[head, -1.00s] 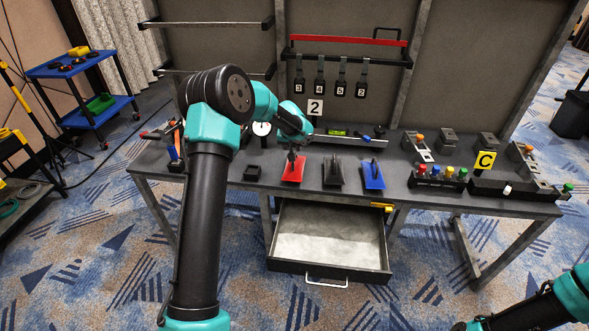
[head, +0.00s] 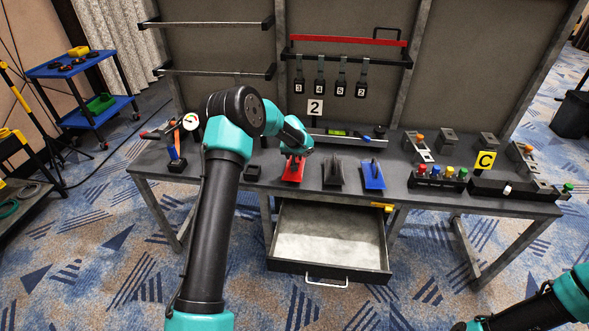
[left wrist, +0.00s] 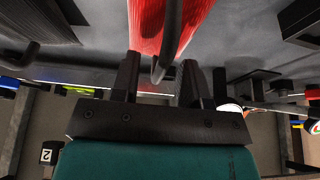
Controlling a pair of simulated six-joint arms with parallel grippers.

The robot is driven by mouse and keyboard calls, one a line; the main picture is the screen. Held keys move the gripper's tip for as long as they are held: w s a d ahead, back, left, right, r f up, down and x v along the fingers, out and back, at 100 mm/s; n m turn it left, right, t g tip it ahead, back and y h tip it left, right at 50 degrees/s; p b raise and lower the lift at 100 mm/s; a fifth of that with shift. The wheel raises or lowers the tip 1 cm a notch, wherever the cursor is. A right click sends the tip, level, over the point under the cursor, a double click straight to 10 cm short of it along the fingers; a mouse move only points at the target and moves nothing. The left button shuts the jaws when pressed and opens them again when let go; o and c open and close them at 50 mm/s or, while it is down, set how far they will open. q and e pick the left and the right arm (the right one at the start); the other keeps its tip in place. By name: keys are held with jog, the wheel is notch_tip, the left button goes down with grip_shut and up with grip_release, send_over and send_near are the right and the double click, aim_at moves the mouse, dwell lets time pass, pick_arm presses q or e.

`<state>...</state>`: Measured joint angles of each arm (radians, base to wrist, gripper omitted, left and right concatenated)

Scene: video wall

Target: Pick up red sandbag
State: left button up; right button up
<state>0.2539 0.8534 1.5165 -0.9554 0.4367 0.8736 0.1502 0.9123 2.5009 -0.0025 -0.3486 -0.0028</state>
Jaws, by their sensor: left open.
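The red sandbag (head: 292,174) lies on the grey workbench (head: 410,193), left of a black sandbag (head: 333,174) and a blue sandbag (head: 373,178). My left gripper (head: 296,158) is low over the red sandbag and hides part of it. In the left wrist view my left gripper (left wrist: 158,82) is open, with a dark handle (left wrist: 167,50) of the red sandbag (left wrist: 146,20) between its two fingers. The fingers do not appear closed on the handle. Of my right arm only a part shows at the lower right; its gripper is not visible.
An open empty drawer (head: 330,237) juts out below the bench top. A gauge (head: 190,121) stands at the left. Numbered tags hang from a rail (head: 349,59) behind.

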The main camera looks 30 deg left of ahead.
pick_arm(q)
jog(key=shift+w+a+f, duration=0.15)
jog(key=shift+w+f, duration=0.1)
jog(key=shift+f, duration=0.4)
jog(key=shift+c, duration=0.4)
grip_shut()
dwell(0.7)
jog(key=shift+r, duration=0.15)
